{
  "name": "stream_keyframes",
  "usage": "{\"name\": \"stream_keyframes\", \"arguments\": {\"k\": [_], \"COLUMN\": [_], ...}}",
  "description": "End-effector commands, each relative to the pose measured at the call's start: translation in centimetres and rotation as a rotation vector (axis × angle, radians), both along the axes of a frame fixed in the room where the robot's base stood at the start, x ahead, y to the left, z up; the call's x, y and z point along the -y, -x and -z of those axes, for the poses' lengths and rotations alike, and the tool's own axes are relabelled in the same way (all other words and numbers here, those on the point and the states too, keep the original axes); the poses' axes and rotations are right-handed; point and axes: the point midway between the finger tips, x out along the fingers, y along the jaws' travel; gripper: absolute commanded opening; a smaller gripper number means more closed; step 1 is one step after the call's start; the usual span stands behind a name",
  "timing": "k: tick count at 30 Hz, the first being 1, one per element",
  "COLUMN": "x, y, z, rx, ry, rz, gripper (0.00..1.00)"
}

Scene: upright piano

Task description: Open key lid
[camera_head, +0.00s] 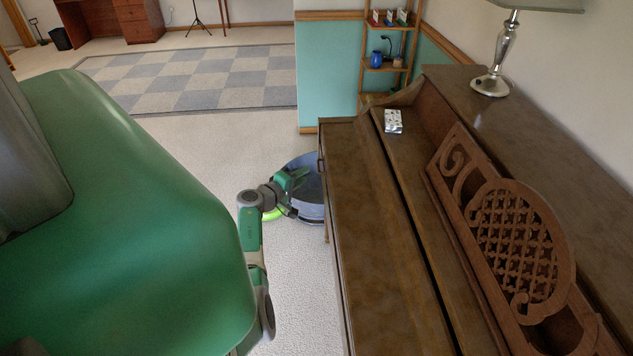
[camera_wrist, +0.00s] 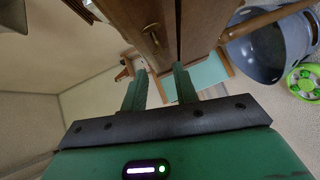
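The brown wooden key lid (camera_head: 372,230) of the upright piano lies flat and closed along the front. My gripper (camera_head: 300,178) is at the far end of the piano, left of the lid's front edge and apart from it in the head view. In the wrist view my gripper (camera_wrist: 160,72) is open, with two green fingers apart and nothing clearly held between them. A brown wooden part of the piano (camera_wrist: 125,15) with a brass handle (camera_wrist: 151,32) shows just beyond the fingertips. Whether a finger touches the wood I cannot tell.
A grey-blue tub (camera_head: 310,208) stands on the carpet behind my gripper, with a bright green round thing (camera_wrist: 304,82) beside it. A small white patterned box (camera_head: 393,121), a lamp (camera_head: 492,80) and a carved music stand (camera_head: 515,240) are on the piano.

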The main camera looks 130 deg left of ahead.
Motion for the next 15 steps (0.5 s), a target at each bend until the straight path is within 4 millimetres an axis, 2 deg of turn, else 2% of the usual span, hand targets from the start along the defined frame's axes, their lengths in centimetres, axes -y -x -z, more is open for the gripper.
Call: {"name": "stream_keyframes", "arguments": {"k": [9,15], "x": [-5.7,-7.1], "y": [0.3,0.4], "z": [1.3,1.2], "rx": [0.000,-0.001], "ry": [0.001,0.001], "rz": [0.002,0.001], "gripper": [0.29,0.29]}}
